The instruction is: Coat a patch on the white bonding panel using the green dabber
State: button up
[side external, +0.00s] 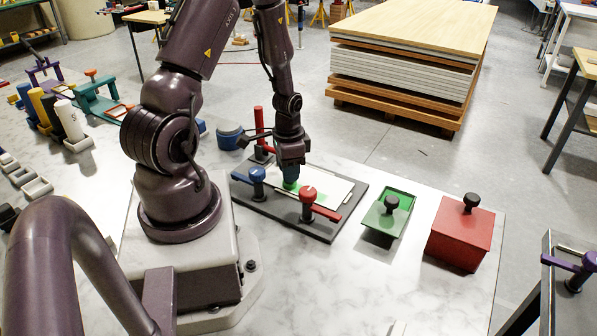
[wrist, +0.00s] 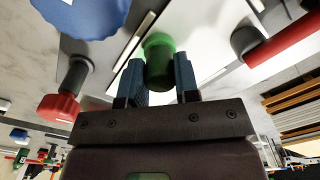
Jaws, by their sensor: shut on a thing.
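My gripper (side external: 291,170) points down over the white bonding panel (side external: 335,187) and is shut on the green dabber (side external: 290,184). In the wrist view the dabber (wrist: 158,62) sits between the two blue fingers (wrist: 158,80), with the white panel (wrist: 205,35) beyond it. The dabber's lower end is at or very near the panel; I cannot tell if it touches.
A red upright handle (side external: 259,128) stands at the frame's far left. A green box with a black knob (side external: 390,212) and a red box (side external: 461,238) stand to the right. A blue round container (side external: 229,137) is behind. White marble tabletop is clear in front.

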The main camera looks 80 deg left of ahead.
jog(key=s+a, duration=0.2)
jog(key=s, duration=0.1)
jog(key=shift+a, duration=0.4)
jog(key=shift+s+a+r, duration=0.1)
jog(key=shift+a+r, duration=0.05)
notch_tip(320, 180, up, 8)
dwell(0.7)
jog(key=w+d+r, duration=0.3)
jog(key=w+d, duration=0.5)
jog(key=d, duration=0.4)
jog(key=w+d+r, duration=0.3)
jog(key=w+d, duration=0.6)
jog(key=d, duration=0.3)
jog(key=shift+r, duration=0.2)
